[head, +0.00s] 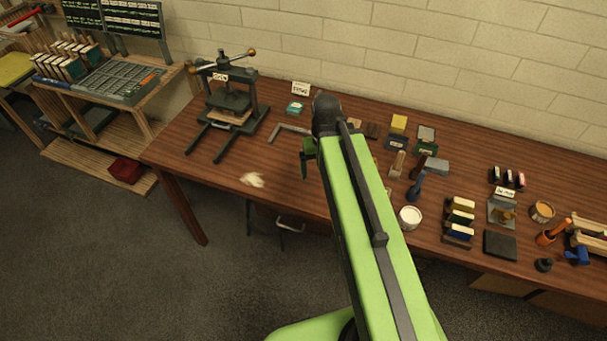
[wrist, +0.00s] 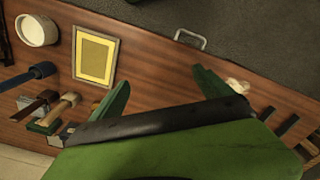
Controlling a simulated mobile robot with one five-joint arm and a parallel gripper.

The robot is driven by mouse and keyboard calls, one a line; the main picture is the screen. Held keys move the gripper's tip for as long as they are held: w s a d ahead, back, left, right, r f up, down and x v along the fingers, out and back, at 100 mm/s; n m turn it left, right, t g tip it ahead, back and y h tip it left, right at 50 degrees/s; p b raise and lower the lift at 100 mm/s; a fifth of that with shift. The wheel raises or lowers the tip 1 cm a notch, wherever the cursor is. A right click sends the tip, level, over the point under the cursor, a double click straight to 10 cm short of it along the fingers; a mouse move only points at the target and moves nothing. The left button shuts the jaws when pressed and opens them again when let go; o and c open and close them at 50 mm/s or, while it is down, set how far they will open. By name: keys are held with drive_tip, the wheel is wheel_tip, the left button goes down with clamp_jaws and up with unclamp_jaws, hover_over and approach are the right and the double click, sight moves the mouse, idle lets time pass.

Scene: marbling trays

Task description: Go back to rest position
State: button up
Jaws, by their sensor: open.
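My gripper (head: 307,165) hangs at the end of my light green arm, over the wooden table between the iron press and the small tools. In the wrist view my gripper (wrist: 164,90) has its two dark green fingers spread wide, with nothing between them. A picture-frame-like piece with a yellow middle (wrist: 97,60) lies on the table near the left finger. My arm hides part of the table in the head view.
The press (head: 228,105) stands at the table's left end, with a pale crumpled scrap (head: 252,180) near the front edge. A white pot (head: 410,217), a blue-handled hammer (head: 417,186) and several small blocks lie right of my arm. A brick wall (head: 350,50) rises behind.

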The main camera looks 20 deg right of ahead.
drive_tip(key=a, duration=0.7)
wheel_tip(320, 180, down, 7)
drive_tip(key=b, duration=0.7)
drive_tip(key=shift+s+n, duration=0.2)
drive_tip(key=shift+n, duration=0.2)
drive_tip(key=shift+f, duration=0.1)
